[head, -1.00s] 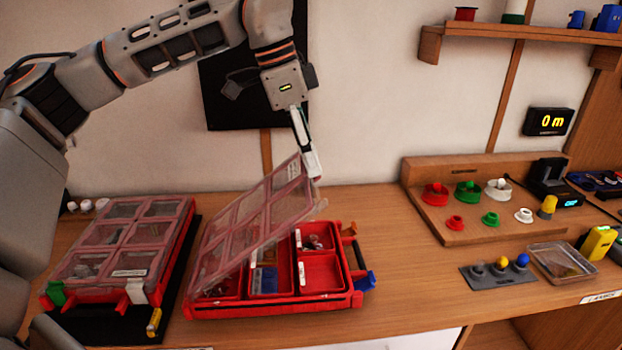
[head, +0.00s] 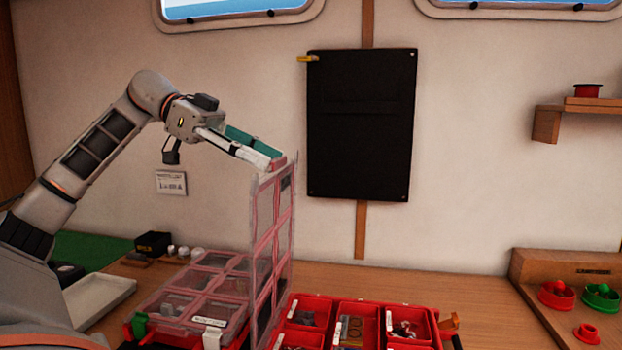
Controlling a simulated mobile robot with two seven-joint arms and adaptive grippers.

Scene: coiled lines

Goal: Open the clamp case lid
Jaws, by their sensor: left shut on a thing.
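The clamp case (head: 437,338) is a red compartment box on the bench at the bottom middle, with small parts in several bins. Its clear lid (head: 272,235) with pinkish-red ribs stands about upright along the case's left side. My left gripper (head: 272,161) is shut on the lid's top edge. The lower front of the case is cut off by the picture's edge. My right gripper is not in view.
A second case (head: 190,297) with its clear lid down sits just left of the raised lid. A white tray (head: 98,297) lies farther left. A black panel (head: 361,125) hangs on the wall behind. Red and green spools (head: 556,294) stand on a wooden holder at right.

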